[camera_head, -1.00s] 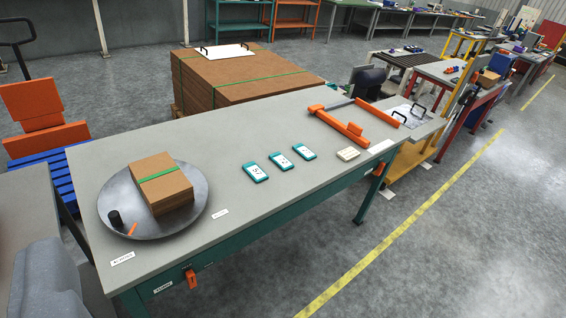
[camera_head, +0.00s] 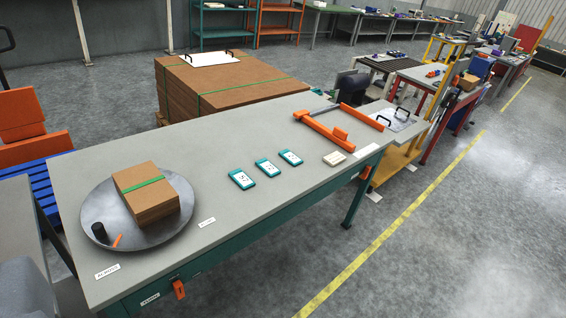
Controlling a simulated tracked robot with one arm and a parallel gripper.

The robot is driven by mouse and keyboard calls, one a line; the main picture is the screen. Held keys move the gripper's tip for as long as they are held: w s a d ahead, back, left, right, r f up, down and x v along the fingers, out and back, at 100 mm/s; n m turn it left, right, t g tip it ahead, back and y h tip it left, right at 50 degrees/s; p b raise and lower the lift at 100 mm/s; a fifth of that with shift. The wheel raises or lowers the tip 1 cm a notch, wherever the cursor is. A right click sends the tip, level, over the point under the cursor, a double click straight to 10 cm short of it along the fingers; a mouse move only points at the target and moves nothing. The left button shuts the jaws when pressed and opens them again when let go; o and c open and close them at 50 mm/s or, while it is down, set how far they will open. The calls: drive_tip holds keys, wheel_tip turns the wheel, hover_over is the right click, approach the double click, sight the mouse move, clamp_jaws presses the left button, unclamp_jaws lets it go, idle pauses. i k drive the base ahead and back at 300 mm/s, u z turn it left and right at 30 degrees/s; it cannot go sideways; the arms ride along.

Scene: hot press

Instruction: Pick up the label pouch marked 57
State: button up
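Three teal-edged pouches with white faces lie flat in a slanting row on the grey bench. The left pouch (camera_head: 243,179) is nearest and carries dark two-digit print that may read 57, but it is too small to be sure. The middle pouch (camera_head: 268,167) and the right pouch (camera_head: 291,158) have marks I cannot read. The pouches lie apart from each other, with nothing on top of them. My gripper is not in view.
The bench (camera_head: 225,135) also holds a round metal plate (camera_head: 95,205) with a strapped cardboard stack (camera_head: 150,198), a small cream block (camera_head: 334,159) and an orange frame (camera_head: 325,135). A large strapped stack (camera_head: 225,90) stands behind. Floor right of the bench is clear.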

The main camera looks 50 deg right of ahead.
sight(238, 176)
drive_tip(key=u, duration=3)
drive_tip(key=k, duration=1.25)
drive_tip(key=z, duration=2.35)
